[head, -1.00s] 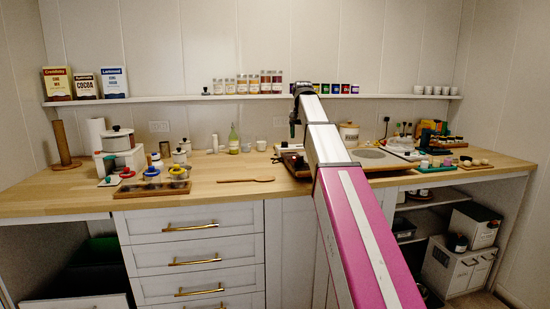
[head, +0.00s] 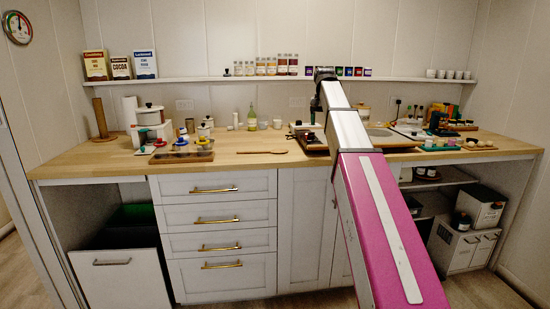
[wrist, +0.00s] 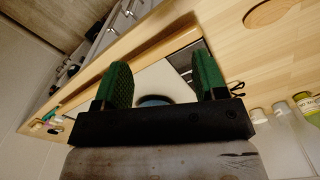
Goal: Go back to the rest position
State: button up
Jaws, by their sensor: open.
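My gripper shows in the wrist view (wrist: 160,85) with two green finger pads set wide apart and nothing held between them. Past the fingers, a pale flat surface with a dark round thing on it lies lower down on the wooden counter (wrist: 225,45). In the head view my arm reaches out over the right part of the counter (head: 240,162). The gripper's fingers are hidden there behind the arm's end.
A wooden spoon (head: 263,152) lies mid-counter. A brown tray (head: 182,157) with coloured rings sits left. A shelf (head: 200,79) with jars and boxes runs along the wall. A bin drawer (head: 115,270) stands out at lower left. The floor at lower right is clear.

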jog(key=shift+n, duration=0.5)
jog(key=s+f, duration=0.1)
jog(key=f, duration=0.4)
jog(key=s+f, duration=0.1)
jog(key=f, duration=0.5)
jog(key=s+f, duration=0.2)
jog(key=f, duration=0.4)
jog(key=shift+s+f, duration=0.1)
jog(key=s+f+n, duration=0.1)
jog(key=s+f, duration=1.1)
jog(key=f, duration=0.4)
jog(key=s+f+n, duration=0.1)
jog(key=s+f, duration=1.1)
jog(key=f, duration=0.5)
jog(key=shift+n, duration=0.3)
